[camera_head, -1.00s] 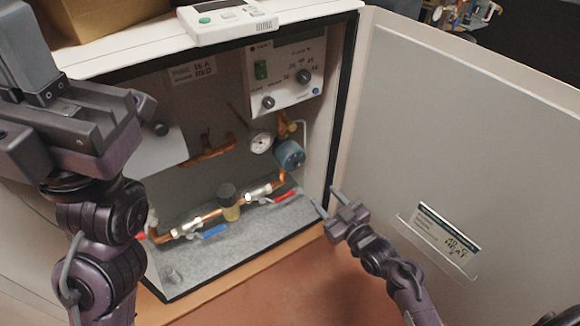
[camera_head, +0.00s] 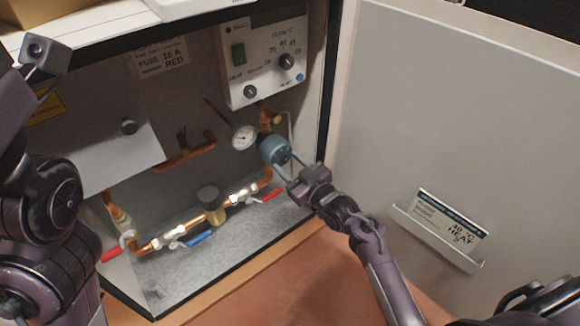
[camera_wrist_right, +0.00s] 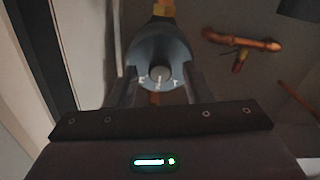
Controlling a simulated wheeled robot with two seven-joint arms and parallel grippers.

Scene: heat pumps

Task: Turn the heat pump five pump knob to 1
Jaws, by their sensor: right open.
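The pump (camera_head: 275,151) is a round blue-grey body on the copper pipe at the right inside the open cabinet. In the right wrist view its face shows a small round grey knob (camera_wrist_right: 160,74) with pale marks around its lower edge, too small to read surely. My right gripper (camera_head: 283,160) is open. Its fingers reach up to the pump from the lower right. In the wrist view they stand on either side of the knob, and I cannot tell whether they touch it. My left arm is at the left edge; its fingers cannot be made out.
A control panel (camera_head: 268,62) with dials and a green switch is above the pump. A pressure gauge (camera_head: 243,137) sits close left of it. Valves with red (camera_head: 265,195) and blue (camera_head: 201,238) handles are below. The open cabinet door (camera_head: 440,120) stands at the right.

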